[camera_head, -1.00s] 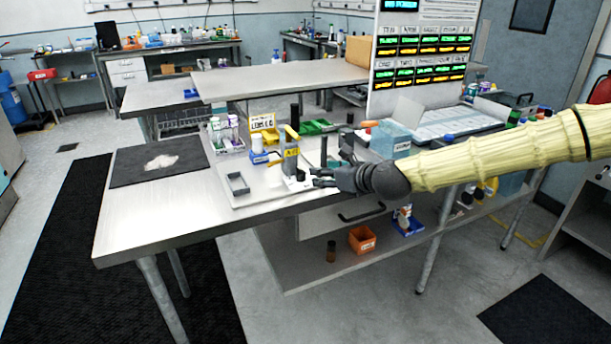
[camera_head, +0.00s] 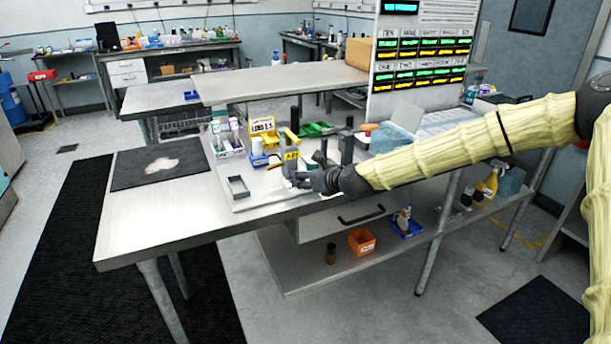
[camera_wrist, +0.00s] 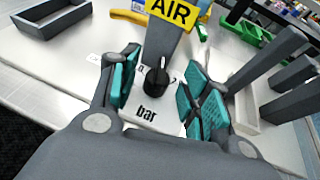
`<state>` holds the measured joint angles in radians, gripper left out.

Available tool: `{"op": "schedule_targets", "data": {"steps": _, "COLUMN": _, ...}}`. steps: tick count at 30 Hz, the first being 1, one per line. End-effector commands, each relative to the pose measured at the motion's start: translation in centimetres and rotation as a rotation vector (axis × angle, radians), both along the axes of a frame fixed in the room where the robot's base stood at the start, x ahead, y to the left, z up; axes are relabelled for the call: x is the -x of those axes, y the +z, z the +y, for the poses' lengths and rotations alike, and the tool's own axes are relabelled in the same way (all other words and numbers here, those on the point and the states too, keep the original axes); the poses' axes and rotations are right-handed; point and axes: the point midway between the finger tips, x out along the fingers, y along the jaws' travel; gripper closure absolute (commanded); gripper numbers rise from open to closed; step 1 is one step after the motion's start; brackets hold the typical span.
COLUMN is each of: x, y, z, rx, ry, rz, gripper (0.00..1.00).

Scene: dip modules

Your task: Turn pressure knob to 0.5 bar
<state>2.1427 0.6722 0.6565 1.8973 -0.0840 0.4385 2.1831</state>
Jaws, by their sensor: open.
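The pressure knob (camera_wrist: 156,80) is small and black, on a white plate marked "bar" (camera_wrist: 147,112) with a "2" at its right, below the yellow AIR sign (camera_wrist: 172,10). In the wrist view my gripper (camera_wrist: 160,85) is open, with one teal-padded finger on each side of the knob and a gap on both sides. The knob's pointer setting is too small to tell. In the head view my gripper (camera_head: 298,178) is beside the grey AIR post (camera_head: 290,160) at the bench's front. The knob is hidden there.
A grey open tray (camera_head: 238,187) lies left of the AIR post. Green bins (camera_head: 315,129) and dark upright posts (camera_head: 346,148) stand behind and right of my gripper. A black mat (camera_head: 125,170) lies on the left of the bench, with bare bench top in front of it.

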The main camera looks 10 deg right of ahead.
Motion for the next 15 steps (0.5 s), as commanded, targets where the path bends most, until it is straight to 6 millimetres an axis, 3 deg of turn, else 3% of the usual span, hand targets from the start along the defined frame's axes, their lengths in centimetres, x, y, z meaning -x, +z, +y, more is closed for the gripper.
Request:
{"op": "schedule_targets", "data": {"steps": 6, "x": -0.02, "y": -0.02, "z": -0.03, "rx": 0.000, "ry": 0.000, "rz": 0.000, "gripper": 0.53}}
{"op": "schedule_targets", "data": {"steps": 14, "x": 0.00, "y": -0.03, "z": -0.07, "rx": 0.000, "ry": -0.001, "rz": 0.000, "gripper": 0.99}}
{"op": "schedule_targets", "data": {"steps": 15, "x": 0.00, "y": -0.03, "z": -0.08, "rx": 0.000, "ry": -0.001, "rz": 0.000, "gripper": 0.99}}
